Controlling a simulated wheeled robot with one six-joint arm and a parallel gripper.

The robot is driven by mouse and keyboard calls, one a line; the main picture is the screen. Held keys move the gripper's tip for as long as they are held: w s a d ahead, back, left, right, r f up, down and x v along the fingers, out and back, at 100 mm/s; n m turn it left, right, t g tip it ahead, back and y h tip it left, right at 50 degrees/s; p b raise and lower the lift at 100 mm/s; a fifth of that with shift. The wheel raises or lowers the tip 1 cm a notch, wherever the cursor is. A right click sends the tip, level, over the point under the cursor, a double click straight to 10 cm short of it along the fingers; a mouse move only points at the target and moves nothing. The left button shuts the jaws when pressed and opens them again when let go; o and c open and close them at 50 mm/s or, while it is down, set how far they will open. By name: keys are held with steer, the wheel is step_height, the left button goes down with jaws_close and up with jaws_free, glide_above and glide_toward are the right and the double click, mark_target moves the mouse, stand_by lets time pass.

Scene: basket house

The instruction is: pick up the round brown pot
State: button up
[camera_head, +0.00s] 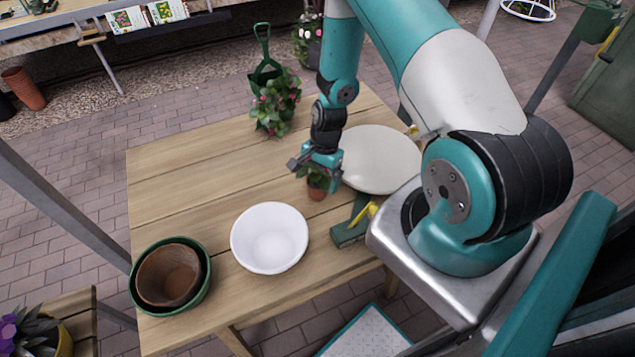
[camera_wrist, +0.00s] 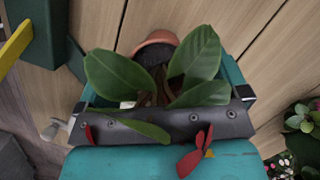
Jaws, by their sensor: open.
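A small round brown pot (camera_head: 317,190) holding a leafy green plant stands on the wooden table, right below my gripper (camera_head: 316,160). In the wrist view the rim of this pot (camera_wrist: 157,39) and its dark soil show beyond the broad leaves (camera_wrist: 196,62). My gripper is open, with its two jaws on either side of the leaves. I cannot tell whether the leaves touch the jaws. A larger brown round pot (camera_head: 168,275) sits inside a green pot (camera_head: 205,291) at the table's near left corner, well away from my gripper.
A white bowl (camera_head: 270,238) stands on the table between the pots. A pale round plate (camera_head: 380,160) lies right of my gripper. A green and yellow tool (camera_head: 352,226) is close by at the table's edge. A flowering plant (camera_head: 276,100) stands behind. The table's left middle is bare.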

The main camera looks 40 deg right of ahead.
steer(key=shift+a+f, duration=0.15)
steer(key=shift+f, duration=0.5)
steer(key=c, duration=1)
steer(key=shift+r, duration=0.1)
steer(key=shift+c, duration=0.2)
